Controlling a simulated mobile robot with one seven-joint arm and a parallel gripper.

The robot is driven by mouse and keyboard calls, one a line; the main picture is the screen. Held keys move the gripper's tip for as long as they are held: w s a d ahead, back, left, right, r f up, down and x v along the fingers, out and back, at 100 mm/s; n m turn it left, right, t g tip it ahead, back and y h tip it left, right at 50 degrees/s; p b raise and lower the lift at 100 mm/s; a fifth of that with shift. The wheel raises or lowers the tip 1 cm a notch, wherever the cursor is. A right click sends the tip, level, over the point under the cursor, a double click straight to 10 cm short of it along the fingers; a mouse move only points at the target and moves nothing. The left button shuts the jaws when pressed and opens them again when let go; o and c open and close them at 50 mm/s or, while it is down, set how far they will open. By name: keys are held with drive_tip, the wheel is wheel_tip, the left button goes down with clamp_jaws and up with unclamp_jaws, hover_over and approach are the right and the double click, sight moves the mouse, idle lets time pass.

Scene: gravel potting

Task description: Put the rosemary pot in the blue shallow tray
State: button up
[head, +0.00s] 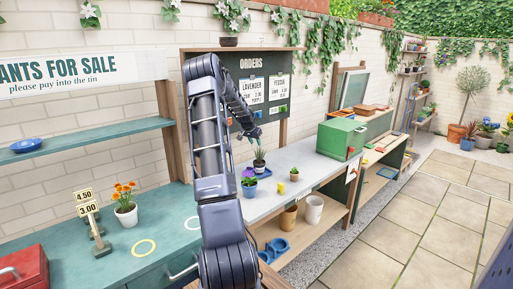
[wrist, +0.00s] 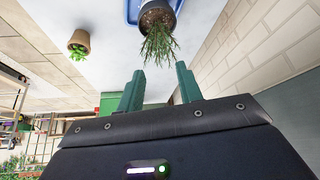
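The rosemary pot (head: 259,167) stands upright at the blue shallow tray (head: 266,174) on the pale counter, and appears to be inside it. In the wrist view the rosemary pot (wrist: 157,13) shows dark soil and thin green needles, with part of the blue tray (wrist: 132,11) beside and behind it. The top of that frame cuts off both. My gripper (wrist: 158,88) is open and empty, its two green fingers apart, with the needle tips just beyond them. In the head view my gripper (head: 256,139) is small and hangs above the rosemary.
A purple-flowered pot (head: 249,183) stands in front of the tray, with a small yellow item (head: 281,188) to its right. A small terracotta pot (wrist: 79,38) shows in the wrist view. A green box (head: 341,139) stands further right. The wall and chalkboard (head: 261,92) rise behind.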

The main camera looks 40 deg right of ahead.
drive_tip(key=s+a+r+n+t+y, duration=0.1)
drive_tip(key=s+a+r+n, duration=0.15)
drive_tip(key=a+r, duration=0.7)
drive_tip(key=s+a+r+n+t+y, duration=0.1)
drive_tip(key=s+a+r+n+y, duration=0.2)
drive_tip(key=a, duration=1.3)
drive_tip(key=s+a+r+n+t, duration=0.1)
drive_tip(key=s+a+r, duration=0.45)
drive_tip(key=a, duration=0.75)
drive_tip(key=s+a+n+y, duration=0.1)
drive_tip(key=s+a+n, duration=0.6)
drive_tip(key=s+a, duration=1.5)
drive_tip(key=shift+s+a+r+n+y, duration=0.2)
drive_tip(key=shift+s+n+y, duration=0.2)
drive_tip(key=shift+s, duration=0.8)
